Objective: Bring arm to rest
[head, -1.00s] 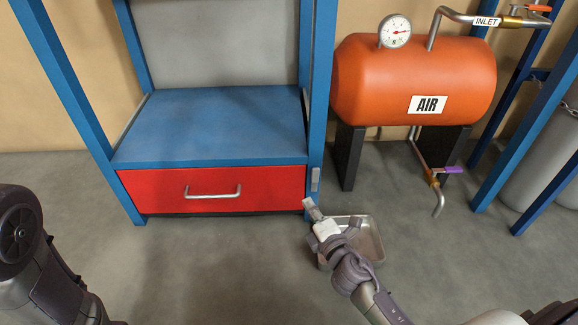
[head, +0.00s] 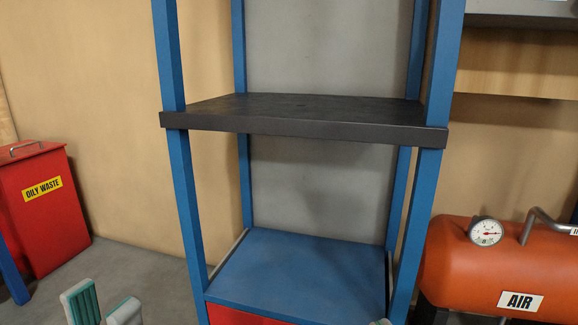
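My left gripper (head: 103,303) shows at the bottom left of the head view. Its two pale fingers with teal inner pads stand apart, with nothing between them. It is in front of bare floor, to the left of the blue rack. A small pale tip at the bottom edge, in front of the rack's lower right, seems to be part of my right gripper (head: 380,322). The rest of it is below the picture, so its fingers cannot be judged.
The blue rack (head: 188,200) has an empty black shelf (head: 300,112), an empty blue lower deck (head: 300,268) and a red drawer (head: 240,315). A red oily waste bin (head: 40,215) stands at left. An orange air tank (head: 465,270) with a gauge (head: 486,232) is at right.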

